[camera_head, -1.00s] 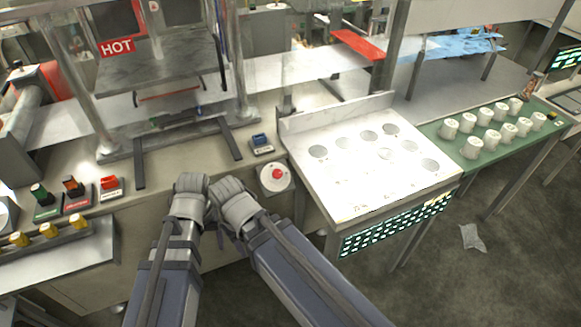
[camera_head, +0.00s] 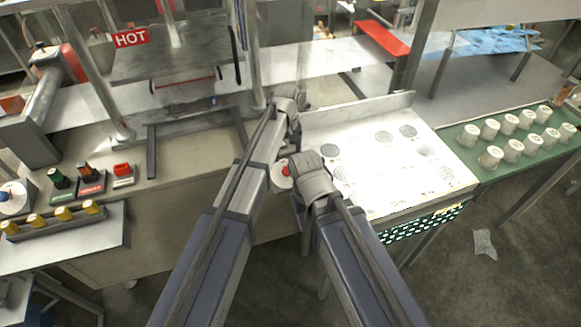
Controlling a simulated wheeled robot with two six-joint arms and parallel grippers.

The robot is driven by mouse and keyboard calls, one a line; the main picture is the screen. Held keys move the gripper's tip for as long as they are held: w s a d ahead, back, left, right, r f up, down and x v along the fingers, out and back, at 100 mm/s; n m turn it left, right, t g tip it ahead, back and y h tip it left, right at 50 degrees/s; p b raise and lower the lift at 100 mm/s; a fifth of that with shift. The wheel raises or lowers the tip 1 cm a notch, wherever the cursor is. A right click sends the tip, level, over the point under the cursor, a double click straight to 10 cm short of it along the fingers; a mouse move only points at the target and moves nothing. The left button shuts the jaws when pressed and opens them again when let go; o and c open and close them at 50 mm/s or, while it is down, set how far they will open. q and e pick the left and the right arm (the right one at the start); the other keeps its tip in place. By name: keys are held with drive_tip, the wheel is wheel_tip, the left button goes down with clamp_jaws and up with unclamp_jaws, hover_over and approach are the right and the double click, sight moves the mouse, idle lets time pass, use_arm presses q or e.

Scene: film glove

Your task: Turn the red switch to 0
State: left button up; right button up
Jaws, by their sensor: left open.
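Three small switches stand in a row on the left of the beige bench: a green one (camera_head: 58,178), an orange-brown one (camera_head: 86,171) and a red one (camera_head: 123,169). Their labels are too small to read. My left gripper (camera_head: 287,106) is open, well right of this row, over the bench near the white panel; its fingertips are hard to make out. My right gripper (camera_head: 308,168) is beside a round white base with a red button (camera_head: 284,171), partly covered by my arms. Its fingers are hidden, so I cannot tell its state.
A press with a HOT sign (camera_head: 131,38) stands behind the switches. Yellow knobs (camera_head: 63,214) line a lower shelf at left. A white sloped panel with round spots (camera_head: 372,180) stands at right, then white cups (camera_head: 491,157) on a green board.

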sight(287, 170)
use_arm(q)
wheel_tip(287, 170, down, 8)
drive_tip(key=b, duration=0.7)
drive_tip(key=shift+r, duration=0.25)
drive_tip(key=shift+r, duration=0.1)
drive_tip(key=shift+c, duration=0.2)
clamp_jaws()
